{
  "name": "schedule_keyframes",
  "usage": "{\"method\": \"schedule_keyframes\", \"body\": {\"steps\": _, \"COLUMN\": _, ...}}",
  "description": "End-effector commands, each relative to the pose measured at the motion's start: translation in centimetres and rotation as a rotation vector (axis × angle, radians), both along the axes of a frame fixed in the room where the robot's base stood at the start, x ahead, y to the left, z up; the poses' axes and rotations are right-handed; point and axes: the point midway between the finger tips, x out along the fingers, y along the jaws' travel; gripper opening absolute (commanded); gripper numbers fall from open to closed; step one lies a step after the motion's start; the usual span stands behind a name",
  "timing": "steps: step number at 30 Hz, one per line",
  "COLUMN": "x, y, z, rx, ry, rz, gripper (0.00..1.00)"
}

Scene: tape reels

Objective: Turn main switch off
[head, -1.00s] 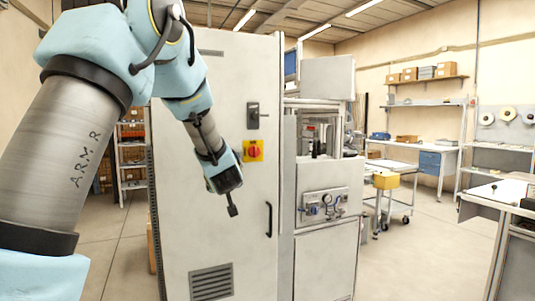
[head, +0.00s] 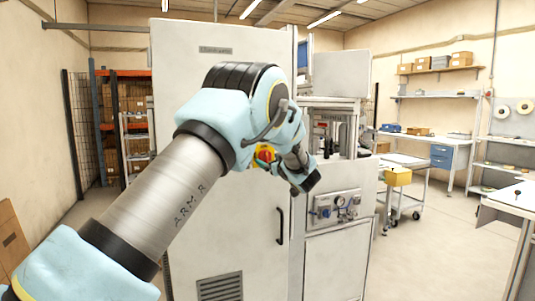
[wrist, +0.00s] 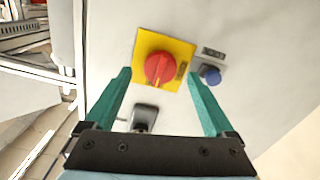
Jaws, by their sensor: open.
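The main switch is a red rotary knob (wrist: 158,68) on a yellow square plate (wrist: 178,48), fixed to a tall light-grey cabinet (head: 215,100). In the head view the knob (head: 264,155) is partly hidden by my arm. In the wrist view my gripper (wrist: 158,80) is open, with its two teal fingers apart. The knob appears between and just beyond the fingertips, and I see no contact. A pale mark on the knob points toward the bottom of the wrist view. The gripper's fingers are hard to make out in the head view.
A blue button (wrist: 211,75) sits beside the yellow plate, and a dark latch (wrist: 144,117) is near it. The cabinet has a black door handle (head: 280,225). A machine with a gauge panel (head: 337,206) stands at its right. Open floor lies further right.

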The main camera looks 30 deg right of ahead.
Motion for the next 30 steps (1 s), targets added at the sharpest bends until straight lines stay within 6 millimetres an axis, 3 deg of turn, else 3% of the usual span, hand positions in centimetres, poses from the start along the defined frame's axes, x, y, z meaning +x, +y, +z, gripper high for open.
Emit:
{"method": "schedule_keyframes", "body": {"steps": 6, "x": 2.4, "y": -0.3, "z": 0.1, "rx": 0.000, "ry": 0.000, "rz": 0.000, "gripper": 0.89}}
{"method": "schedule_keyframes", "body": {"steps": 17, "x": 2.9, "y": -0.4, "z": 0.0, "rx": 0.000, "ry": 0.000, "rz": -0.001, "gripper": 0.89}}
{"method": "schedule_keyframes", "body": {"steps": 30, "x": 2.9, "y": -0.3, "z": 0.0, "rx": 0.000, "ry": 0.000, "rz": -0.001, "gripper": 0.40}}
